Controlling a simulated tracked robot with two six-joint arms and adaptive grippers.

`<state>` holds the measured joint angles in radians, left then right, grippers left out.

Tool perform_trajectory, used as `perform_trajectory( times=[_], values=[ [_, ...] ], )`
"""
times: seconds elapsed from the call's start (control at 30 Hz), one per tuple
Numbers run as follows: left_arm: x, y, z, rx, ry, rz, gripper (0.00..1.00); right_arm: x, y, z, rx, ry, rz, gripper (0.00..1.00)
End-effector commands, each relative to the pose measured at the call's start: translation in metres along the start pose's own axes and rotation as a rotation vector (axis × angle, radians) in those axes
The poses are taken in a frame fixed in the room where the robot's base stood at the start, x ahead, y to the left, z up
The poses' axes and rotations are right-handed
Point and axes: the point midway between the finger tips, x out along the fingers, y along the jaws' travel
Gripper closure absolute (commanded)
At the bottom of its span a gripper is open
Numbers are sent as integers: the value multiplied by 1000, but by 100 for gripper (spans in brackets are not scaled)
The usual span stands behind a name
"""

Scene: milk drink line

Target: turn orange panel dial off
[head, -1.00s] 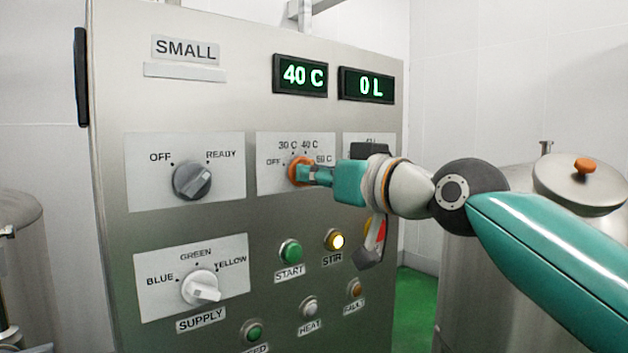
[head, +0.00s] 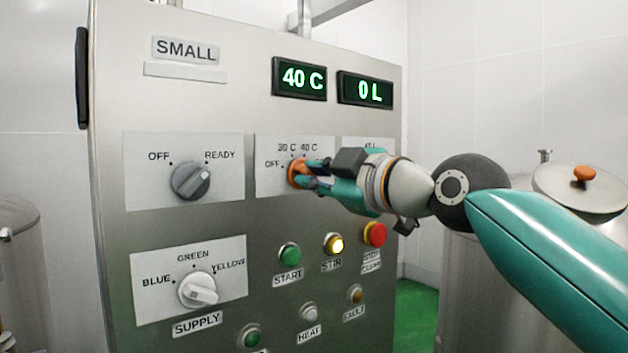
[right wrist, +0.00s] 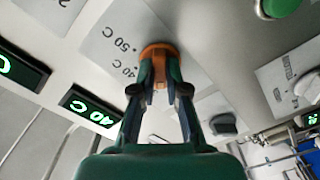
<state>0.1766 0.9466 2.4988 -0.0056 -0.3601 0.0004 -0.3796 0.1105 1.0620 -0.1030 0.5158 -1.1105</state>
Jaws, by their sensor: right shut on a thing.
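The orange dial (head: 294,172) sits on a pale plate marked OFF, 30 C and 40 C on the steel panel; the plate's right part is hidden behind my gripper. My right gripper (head: 305,173) is shut on the dial, its arm coming in from the right. In the right wrist view the two fingers (right wrist: 160,80) straddle the orange dial (right wrist: 158,50) beside the 40 C and 50 C marks. The dial's exact pointing is hidden by the fingers. The display (head: 300,78) reads 40 C. My left gripper is not in view.
A grey OFF/READY dial (head: 190,181) and a white SUPPLY dial (head: 198,290) are on the left of the panel. Below are the green START button (head: 289,254), lit yellow STIR button (head: 334,244) and red button (head: 374,234). A steel tank (head: 580,195) stands at right.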

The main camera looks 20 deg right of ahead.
Motion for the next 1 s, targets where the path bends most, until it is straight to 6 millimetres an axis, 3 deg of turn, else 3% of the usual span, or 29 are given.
perform_trajectory(
  times=[0.4, 1.0],
  values=[
    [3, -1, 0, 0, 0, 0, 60, 2, -4, 0, -263, 0, -8, 100],
    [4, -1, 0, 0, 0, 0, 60, 2, -5, 1, -321, -2, -13, 100]
  ],
)
